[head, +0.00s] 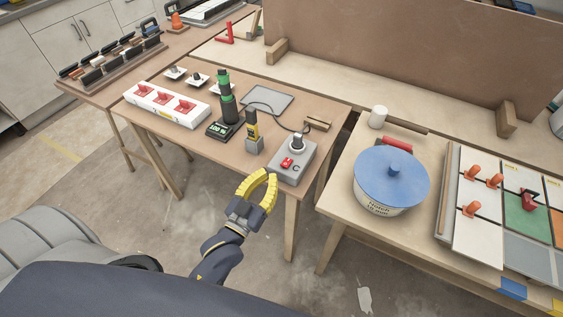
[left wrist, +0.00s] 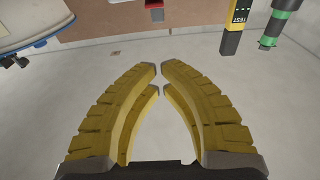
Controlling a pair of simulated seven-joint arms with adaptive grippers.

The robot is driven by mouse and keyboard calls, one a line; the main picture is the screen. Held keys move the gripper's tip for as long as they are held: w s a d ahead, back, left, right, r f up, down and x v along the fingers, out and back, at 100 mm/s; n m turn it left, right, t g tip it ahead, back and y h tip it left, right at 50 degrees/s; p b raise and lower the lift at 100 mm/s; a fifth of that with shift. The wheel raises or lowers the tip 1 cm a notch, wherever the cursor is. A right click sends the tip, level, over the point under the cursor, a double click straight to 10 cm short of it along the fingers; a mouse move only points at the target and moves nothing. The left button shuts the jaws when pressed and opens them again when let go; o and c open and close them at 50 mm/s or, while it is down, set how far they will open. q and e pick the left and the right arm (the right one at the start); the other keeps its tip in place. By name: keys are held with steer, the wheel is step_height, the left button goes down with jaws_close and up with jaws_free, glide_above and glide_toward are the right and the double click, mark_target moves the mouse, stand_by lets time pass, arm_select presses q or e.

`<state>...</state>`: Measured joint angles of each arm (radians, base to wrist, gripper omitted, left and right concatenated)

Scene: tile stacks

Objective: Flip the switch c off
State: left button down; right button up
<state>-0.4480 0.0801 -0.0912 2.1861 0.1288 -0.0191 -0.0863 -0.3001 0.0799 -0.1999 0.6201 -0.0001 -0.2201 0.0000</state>
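Switch c is a red rocker (head: 287,163) on a grey box (head: 294,176) marked with the letter C. Whether the rocker is on or off is too small to tell. My left gripper (head: 270,176) has yellow fingers and is in front of the table edge, lower left of the box and apart from it. In the left wrist view its fingertips (left wrist: 158,69) almost meet, with nothing between them. My right gripper does not show.
A white power strip (head: 166,104) lies farther left. A pot with a blue lid (head: 392,174) stands on the right table. A floor gap separates the tables.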

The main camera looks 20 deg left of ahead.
arm_select(q)
steer(key=r, duration=0.2)
glide_above(284, 166)
steer(key=w, duration=0.1)
steer(key=shift+f, duration=0.25)
steer(key=shift+s+f, duration=0.2)
steer(key=shift+f, duration=0.4)
steer(key=shift+s+f, duration=0.15)
steer(key=shift+f, duration=0.45)
steer(key=shift+s+a+f, duration=0.1)
steer(key=shift+s+f, duration=0.05)
steer(key=shift+f, duration=0.7)
